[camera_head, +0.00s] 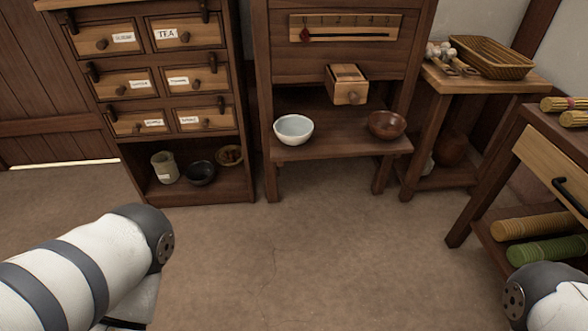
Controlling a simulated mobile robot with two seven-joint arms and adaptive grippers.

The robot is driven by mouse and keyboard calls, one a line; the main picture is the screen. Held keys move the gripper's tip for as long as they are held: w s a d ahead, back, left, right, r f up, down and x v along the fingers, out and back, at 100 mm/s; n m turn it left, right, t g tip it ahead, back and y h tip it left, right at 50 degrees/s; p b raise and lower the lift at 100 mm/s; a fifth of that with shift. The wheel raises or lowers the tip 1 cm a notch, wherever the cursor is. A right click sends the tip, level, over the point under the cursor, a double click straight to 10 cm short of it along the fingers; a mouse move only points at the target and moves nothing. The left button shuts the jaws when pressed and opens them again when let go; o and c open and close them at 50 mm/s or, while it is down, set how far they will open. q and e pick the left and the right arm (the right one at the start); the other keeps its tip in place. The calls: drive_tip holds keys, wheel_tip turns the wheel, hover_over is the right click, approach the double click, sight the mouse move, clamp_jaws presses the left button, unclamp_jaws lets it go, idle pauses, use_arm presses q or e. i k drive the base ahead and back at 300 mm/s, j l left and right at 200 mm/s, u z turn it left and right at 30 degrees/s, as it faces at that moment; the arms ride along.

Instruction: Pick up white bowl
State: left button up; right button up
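The white bowl (293,130) stands upright on the left part of the low wooden shelf (340,142) of the middle stand. It looks empty, and nothing touches it. My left arm reaches in at the lower left, and my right arm shows at the lower right edge. Both are well short of the shelf, and neither gripper's fingers show in this view.
A brown bowl (387,125) stands on the same shelf, right of the white one. A small open drawer (347,86) juts out above and between them. A drawer cabinet (180,88) stands left and a side table (480,82) right. The floor (290,250) in front is clear.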

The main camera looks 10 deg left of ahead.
sight(292, 130)
drive_tip(key=k, duration=0.1)
drive_tip(key=i+j, duration=0.1)
drive_tip(key=i, duration=0.7)
drive_tip(key=i+j, duration=0.15)
drive_tip(key=i, duration=0.65)
